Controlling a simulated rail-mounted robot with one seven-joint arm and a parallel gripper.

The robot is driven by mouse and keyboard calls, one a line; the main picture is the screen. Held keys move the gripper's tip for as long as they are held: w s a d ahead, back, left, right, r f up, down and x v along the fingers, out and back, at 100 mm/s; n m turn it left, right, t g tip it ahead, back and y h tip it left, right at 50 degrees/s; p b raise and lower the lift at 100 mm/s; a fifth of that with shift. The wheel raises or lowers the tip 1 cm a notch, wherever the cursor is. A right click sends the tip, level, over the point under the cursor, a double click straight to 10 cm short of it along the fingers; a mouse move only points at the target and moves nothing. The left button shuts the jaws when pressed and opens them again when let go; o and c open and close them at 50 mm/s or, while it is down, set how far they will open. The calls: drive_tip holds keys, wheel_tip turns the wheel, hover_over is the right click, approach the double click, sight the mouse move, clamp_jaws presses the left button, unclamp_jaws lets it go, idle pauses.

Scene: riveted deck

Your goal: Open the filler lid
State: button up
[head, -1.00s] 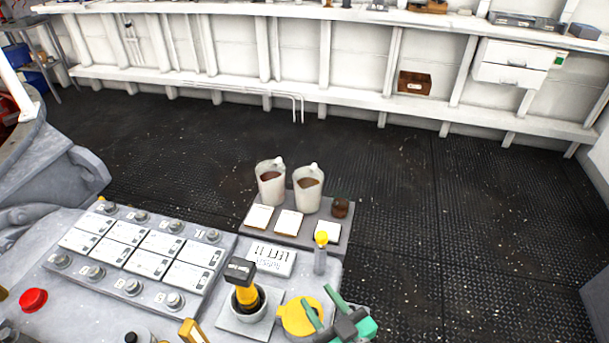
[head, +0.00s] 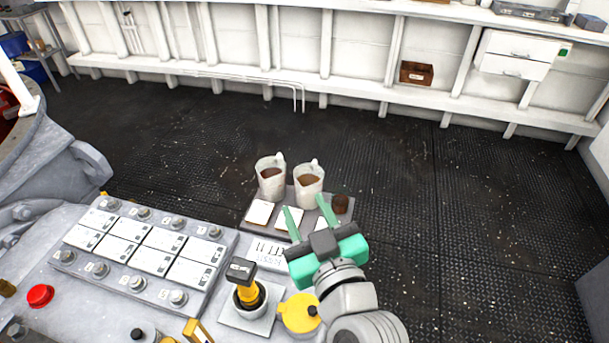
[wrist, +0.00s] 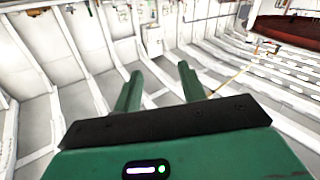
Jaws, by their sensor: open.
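The yellow round lid (head: 297,315), which looks like the filler lid, lies flat on the grey console near the bottom of the head view. Nothing is between the fingers. The wrist view shows the open fingers (wrist: 159,74) against the far wall and floor; the lid is not in that view.
A black-and-yellow lever (head: 245,290) stands just left of the lid. A button panel (head: 140,250) and red button (head: 40,296) are at left. Floor to the right is clear.

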wheel_tip(320, 180, up, 7)
drive_tip(key=t+h, duration=0.1)
drive_tip(key=shift+s+a+m+p, duration=0.2)
drive_tip(key=shift+m+p, duration=0.15)
drive_tip(key=shift+m, duration=0.05)
drive_tip(key=shift+o, duration=0.2)
